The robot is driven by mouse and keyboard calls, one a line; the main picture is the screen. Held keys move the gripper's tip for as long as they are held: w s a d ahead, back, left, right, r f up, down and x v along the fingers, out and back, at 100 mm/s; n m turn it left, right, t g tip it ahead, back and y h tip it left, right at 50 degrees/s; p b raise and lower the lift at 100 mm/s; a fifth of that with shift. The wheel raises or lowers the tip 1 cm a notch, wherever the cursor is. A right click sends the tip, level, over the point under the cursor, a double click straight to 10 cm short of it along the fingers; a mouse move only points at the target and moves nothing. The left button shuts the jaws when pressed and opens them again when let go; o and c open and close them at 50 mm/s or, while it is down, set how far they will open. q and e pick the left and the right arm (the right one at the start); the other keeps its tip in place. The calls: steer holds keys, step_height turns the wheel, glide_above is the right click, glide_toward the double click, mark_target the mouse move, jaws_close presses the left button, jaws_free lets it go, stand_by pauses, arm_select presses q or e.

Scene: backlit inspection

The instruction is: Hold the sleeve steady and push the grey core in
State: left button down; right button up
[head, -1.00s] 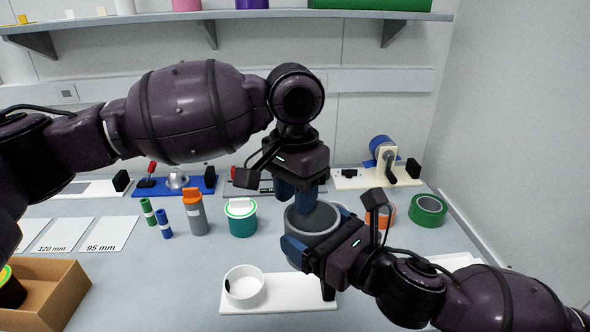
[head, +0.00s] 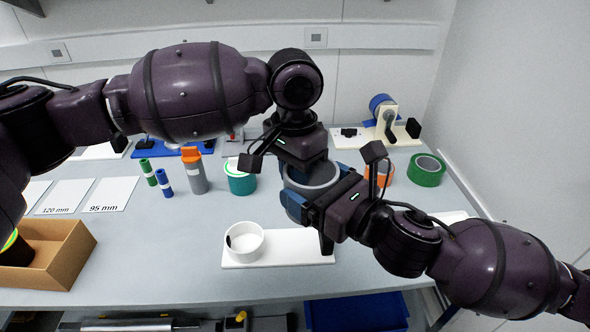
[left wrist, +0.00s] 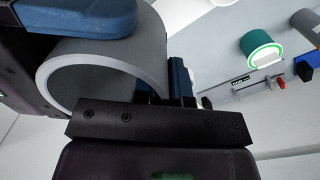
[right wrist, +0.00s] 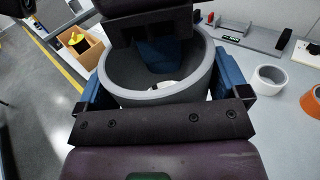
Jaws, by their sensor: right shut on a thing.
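My right gripper (head: 325,188) is shut on a wide grey tube (head: 292,207) and holds it above the bench with the opening upward. In the right wrist view its blue fingers press both sides of the grey tube (right wrist: 160,97). My left gripper (head: 303,168) comes down from above at the tube's far rim. In the right wrist view a blue finger of it is inside the opening. In the left wrist view its two fingers seem to straddle the wall of the tube (left wrist: 95,60); their closure is unclear. I cannot tell a separate sleeve and core apart.
A white ring (head: 245,241) stands on a white plate (head: 290,250) at the front. A teal roll (head: 242,182), a grey cylinder with an orange top (head: 195,172) and a green tape roll (head: 427,170) stand behind. A cardboard box (head: 60,262) is at the left.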

steer(key=o, duration=0.7)
arm_select(q)
steer(key=shift+w, duration=0.1)
arm_select(e)
steer(key=shift+s+d, duration=0.1)
steer(key=shift+s, duration=0.05)
steer(key=shift+v, duration=2.65)
steer(key=shift+s, duration=0.1)
steer(key=shift+v, duration=0.85)
